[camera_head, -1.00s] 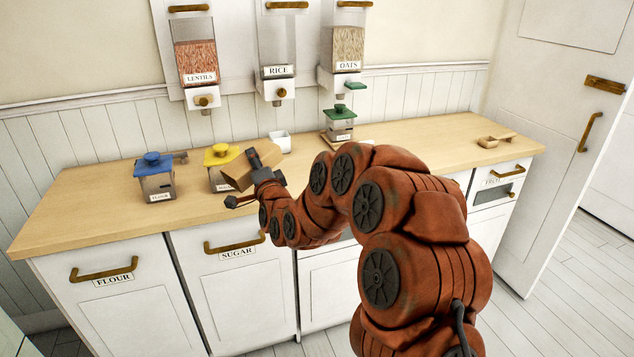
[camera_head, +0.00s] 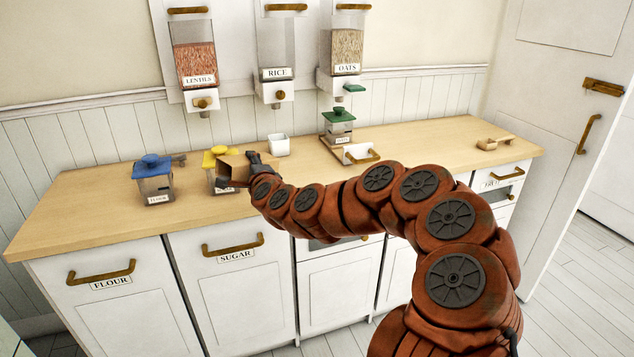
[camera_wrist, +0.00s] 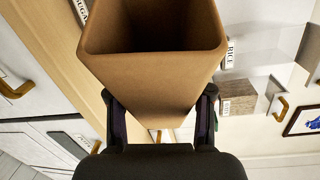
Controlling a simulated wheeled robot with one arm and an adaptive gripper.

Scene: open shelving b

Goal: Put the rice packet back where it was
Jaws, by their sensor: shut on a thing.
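The rice packet is a brown, open-topped paper packet (camera_head: 236,162), with no readable label in view. My gripper (camera_head: 248,169) is shut on it and holds it above the counter. In the head view the packet overlaps the yellow-lidded canister (camera_head: 219,150) and hides part of it; I cannot tell whether they touch. In the wrist view the packet (camera_wrist: 150,85) fills the upper middle, its dark mouth toward the camera, with my gripper's fingers (camera_wrist: 160,108) on either side. The rice dispenser (camera_head: 277,60), labelled RICE, hangs on the wall.
A blue-lidded canister (camera_head: 154,180) stands to the left on the wooden counter (camera_head: 90,206). A small white cup (camera_head: 278,145) and a green-lidded canister (camera_head: 339,127) stand farther back. A wooden scoop (camera_head: 492,144) lies to the right. The counter's front left is clear.

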